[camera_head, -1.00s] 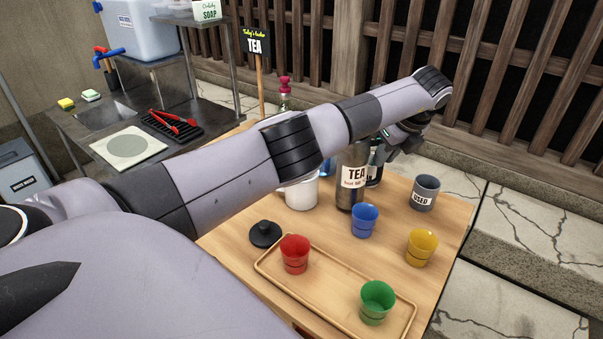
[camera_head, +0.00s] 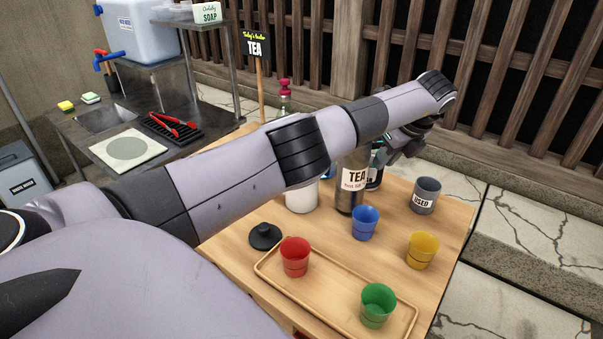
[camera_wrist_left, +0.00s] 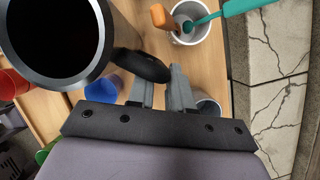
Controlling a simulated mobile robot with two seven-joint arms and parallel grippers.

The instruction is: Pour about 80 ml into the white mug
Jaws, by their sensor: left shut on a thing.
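A steel flask labelled TEA (camera_head: 352,192) stands upright, or nearly so, behind the blue cup (camera_head: 364,223). I cannot tell whether its base touches the table. In the left wrist view its open, dark mouth (camera_wrist_left: 55,35) fills the upper left. My left gripper (camera_head: 392,148) is at the flask's far right side. Its fingers (camera_wrist_left: 160,85) are shut on the flask's black handle (camera_wrist_left: 142,65). A white vessel (camera_head: 302,198), probably the white mug, stands left of the flask. My arm hides its top. My right gripper is not in view.
A wooden tray (camera_head: 335,304) holds a red cup (camera_head: 295,257) and a green cup (camera_head: 377,305). A yellow cup (camera_head: 422,250) and a grey USED container (camera_head: 426,195) stand to the right. A black lid (camera_head: 265,236) lies left. A utensil container (camera_wrist_left: 195,30) is near the gripper.

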